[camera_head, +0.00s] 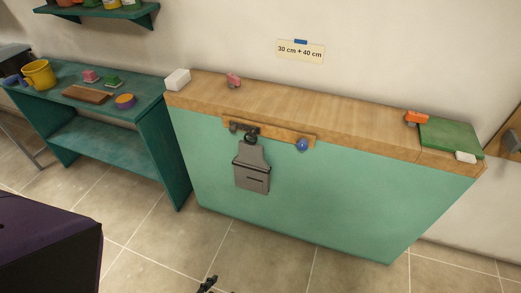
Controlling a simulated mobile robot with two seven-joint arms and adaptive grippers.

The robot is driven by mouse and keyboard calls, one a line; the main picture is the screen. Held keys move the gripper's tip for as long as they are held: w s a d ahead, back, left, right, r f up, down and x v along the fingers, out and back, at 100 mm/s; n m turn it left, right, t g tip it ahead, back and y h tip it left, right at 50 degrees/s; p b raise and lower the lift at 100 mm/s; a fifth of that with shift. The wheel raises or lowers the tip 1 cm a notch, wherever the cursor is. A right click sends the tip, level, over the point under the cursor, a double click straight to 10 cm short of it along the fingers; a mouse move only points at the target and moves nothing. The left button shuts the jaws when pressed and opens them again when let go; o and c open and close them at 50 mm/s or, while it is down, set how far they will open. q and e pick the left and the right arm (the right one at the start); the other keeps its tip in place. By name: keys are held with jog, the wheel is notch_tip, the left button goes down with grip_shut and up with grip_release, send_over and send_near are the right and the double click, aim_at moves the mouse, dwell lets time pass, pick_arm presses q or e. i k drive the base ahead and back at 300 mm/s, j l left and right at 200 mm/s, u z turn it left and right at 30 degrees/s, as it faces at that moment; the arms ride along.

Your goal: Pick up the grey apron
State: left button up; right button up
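The grey apron (252,170) hangs from a dark hook on a wooden rail fixed to the front of the green bench, left of the bench's middle. It hangs flat against the green panel, with a pocket-like band low on it. A small dark piece (208,285) at the bottom edge looks like the tip of my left gripper. It is well below and apart from the apron, and too little shows to tell open from shut. My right gripper is out of view.
The rail (275,131) also bears a blue knob (302,145). The wood-topped bench (330,113) carries a white block, a pink item, an orange item and a green board. A teal shelf unit (160,140) stands left. A dark box (50,240) fills the lower left. Tiled floor is clear in front.

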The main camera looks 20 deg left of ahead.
aim_at(252, 173)
jog(key=j+z, duration=0.2)
jog(key=z, duration=0.2)
jog(key=i+j+z, duration=0.1)
jog(key=j+z, duration=0.15)
jog(key=z, duration=0.15)
jog(key=j+z, duration=0.25)
jog(key=z, duration=0.15)
jog(key=j+z, duration=0.2)
jog(key=j, duration=0.3)
jog(key=k+j+z, duration=0.2)
jog(key=j, duration=0.3)
jog(key=i+j, duration=0.05)
